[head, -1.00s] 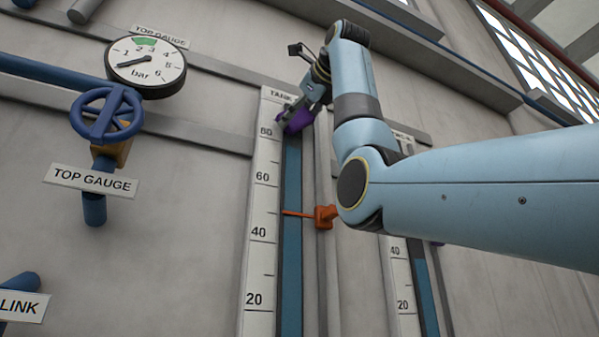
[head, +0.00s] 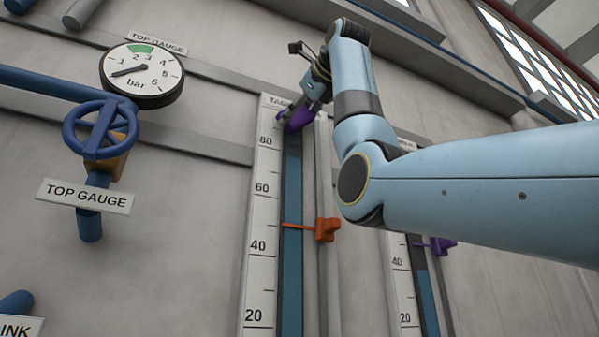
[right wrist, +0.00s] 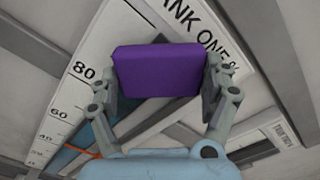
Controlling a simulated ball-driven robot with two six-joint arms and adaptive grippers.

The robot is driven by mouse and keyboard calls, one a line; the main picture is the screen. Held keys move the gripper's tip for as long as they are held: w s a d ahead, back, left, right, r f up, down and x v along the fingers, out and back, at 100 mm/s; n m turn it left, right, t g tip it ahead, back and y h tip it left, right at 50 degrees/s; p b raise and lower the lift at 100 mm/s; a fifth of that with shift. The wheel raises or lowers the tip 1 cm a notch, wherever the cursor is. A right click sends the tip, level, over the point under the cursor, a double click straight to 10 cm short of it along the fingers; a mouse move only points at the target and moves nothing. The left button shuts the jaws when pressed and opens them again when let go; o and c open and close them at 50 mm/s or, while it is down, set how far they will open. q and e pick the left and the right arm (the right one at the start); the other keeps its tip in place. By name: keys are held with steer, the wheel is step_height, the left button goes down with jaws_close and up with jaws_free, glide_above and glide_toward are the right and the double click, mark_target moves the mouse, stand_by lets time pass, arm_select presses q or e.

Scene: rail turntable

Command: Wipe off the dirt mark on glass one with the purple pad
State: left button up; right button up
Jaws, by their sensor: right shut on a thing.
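Glass one (head: 291,200) is a tall sight glass with blue liquid beside a white percent scale (head: 262,215); its tank label also shows in the right wrist view (right wrist: 200,32). My right gripper (head: 308,98) is shut on the purple pad (head: 296,118) near the top of the glass, a little above the 80 mark. In the right wrist view the pad (right wrist: 156,70) sits between both fingers, in front of the glass and scale. I cannot tell whether it touches the glass. No dirt mark shows; the pad hides part of the glass top. My left gripper is out of view.
An orange pointer (head: 326,230) sticks across glass one near 45. A second scale (head: 399,285) with a purple pointer (head: 443,246) stands to the right, partly behind my arm. A blue valve wheel (head: 102,129) and pressure gauge (head: 141,74) are at left.

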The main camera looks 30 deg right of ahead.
steer(key=shift+f+b, duration=4.8)
steer(key=shift+f, duration=0.9)
step_height(320, 180, up, 13)
steer(key=p, duration=1.2)
glide_above(293, 159)
steer(key=s, duration=0.3)
steer(key=shift+s+a, duration=0.1)
steer(key=shift+s+b, duration=0.1)
steer(key=shift+b, duration=0.25)
steer(key=shift+s+a+b, duration=0.15)
steer(key=shift+s+b, duration=1.3)
steer(key=shift+s, duration=1.35)
